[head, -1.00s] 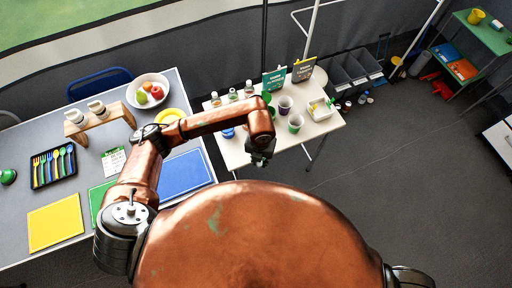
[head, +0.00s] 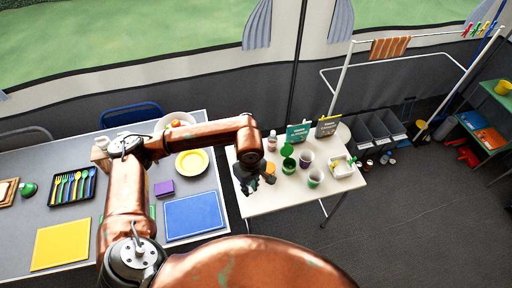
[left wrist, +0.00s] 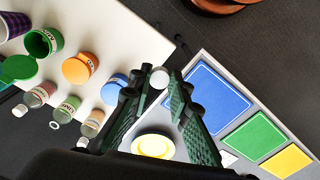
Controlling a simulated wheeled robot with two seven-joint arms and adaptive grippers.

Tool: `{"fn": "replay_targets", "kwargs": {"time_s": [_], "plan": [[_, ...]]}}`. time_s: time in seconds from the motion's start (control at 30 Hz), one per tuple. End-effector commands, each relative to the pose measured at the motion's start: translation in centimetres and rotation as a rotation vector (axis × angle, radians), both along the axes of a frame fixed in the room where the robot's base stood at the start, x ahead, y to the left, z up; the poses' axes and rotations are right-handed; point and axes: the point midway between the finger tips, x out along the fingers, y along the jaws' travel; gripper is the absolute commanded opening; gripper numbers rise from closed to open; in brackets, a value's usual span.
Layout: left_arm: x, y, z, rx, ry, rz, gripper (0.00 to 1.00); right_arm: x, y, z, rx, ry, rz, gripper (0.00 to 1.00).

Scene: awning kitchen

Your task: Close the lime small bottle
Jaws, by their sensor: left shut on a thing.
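My left gripper (head: 250,186) is over the left end of the white side table (head: 283,205) in the head view. In the left wrist view its fingers (left wrist: 160,84) are closed around a small white round cap (left wrist: 160,77). The lime small bottle (left wrist: 68,105), clear with a green label, stands on the side table in the left wrist view. Its neck shows as an open white ring, with no cap on it. It is left of and apart from my fingers. In the head view my arm hides it. My right gripper is out of view.
Similar bottles with white caps (left wrist: 40,95) (left wrist: 92,122) flank the lime bottle. Orange-topped (left wrist: 78,68) and blue-topped (left wrist: 114,88) containers stand close to my fingers. A green cup (left wrist: 43,43) is further left. A yellow plate (head: 192,162) lies on the grey table.

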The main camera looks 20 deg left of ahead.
Motion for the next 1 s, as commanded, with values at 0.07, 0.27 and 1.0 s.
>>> {"fn": "replay_targets", "kwargs": {"time_s": [0.07, 0.27, 1.0], "plan": [[0.2, 1.0, 0.9, 0.0, -0.001, -0.17, 0.11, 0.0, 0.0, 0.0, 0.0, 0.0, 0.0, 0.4], [0.3, 2.9, 3.0, -0.005, 0.003, -0.596, 0.11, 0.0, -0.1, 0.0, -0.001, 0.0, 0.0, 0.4], [0.2, 4.2, 4.8, -0.014, 0.003, -0.989, 0.11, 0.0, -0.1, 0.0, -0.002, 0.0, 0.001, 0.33]]}}
